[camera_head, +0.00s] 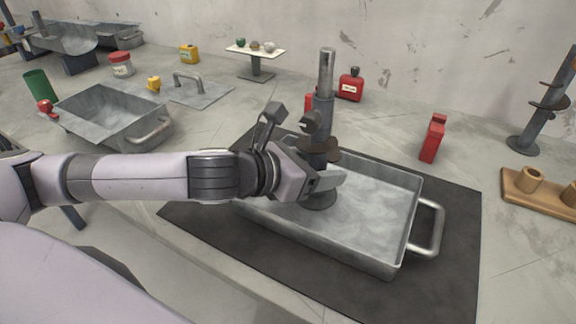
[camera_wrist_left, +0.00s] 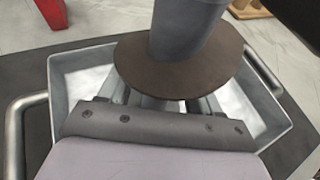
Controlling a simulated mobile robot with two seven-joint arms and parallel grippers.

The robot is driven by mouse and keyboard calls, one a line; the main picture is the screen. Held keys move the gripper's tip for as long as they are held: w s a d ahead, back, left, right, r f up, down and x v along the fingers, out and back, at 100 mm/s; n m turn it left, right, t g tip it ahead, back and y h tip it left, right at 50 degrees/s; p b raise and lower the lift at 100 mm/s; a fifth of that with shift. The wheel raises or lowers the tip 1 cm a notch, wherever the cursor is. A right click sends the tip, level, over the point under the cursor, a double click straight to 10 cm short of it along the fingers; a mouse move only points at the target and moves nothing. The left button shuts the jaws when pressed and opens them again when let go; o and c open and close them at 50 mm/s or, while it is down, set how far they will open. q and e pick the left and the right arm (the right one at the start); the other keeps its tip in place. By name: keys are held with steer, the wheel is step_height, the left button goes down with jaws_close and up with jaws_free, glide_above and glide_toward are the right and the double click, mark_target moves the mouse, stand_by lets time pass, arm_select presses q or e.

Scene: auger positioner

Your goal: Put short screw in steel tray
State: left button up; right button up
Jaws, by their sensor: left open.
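A grey screw (camera_head: 326,75) with a brown flight stands upright, seemingly with its round foot inside the steel tray (camera_head: 410,215), toward the tray's back left. The tray has a looped handle on its right and lies on a dark mat. My left gripper (camera_head: 328,182) is open at the screw's lower part, below the brown flight. In the left wrist view the screw (camera_wrist_left: 185,30) rises in front of the gripper (camera_wrist_left: 172,104), and its flight hides the fingertips. I cannot tell whether the fingers touch the shaft. My right gripper is not in view.
A taller screw (camera_head: 545,115) stands at the right behind a wooden holder (camera_head: 540,188). A red container (camera_head: 433,138) stands behind the tray, and a red can (camera_head: 351,85) is further back. Another metal tray (camera_head: 110,115) lies at the left. Bare mat (camera_head: 455,260) lies right of the tray.

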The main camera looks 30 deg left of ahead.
arm_select(q)
steer(key=v, duration=0.7)
steer(key=shift+s+a+r, duration=0.1)
steer(key=shift+s, duration=0.05)
steer(key=p+v, duration=0.3)
steer(key=p, duration=0.3)
steer(key=shift+p, duration=0.3)
steer(key=shift+s, duration=0.1)
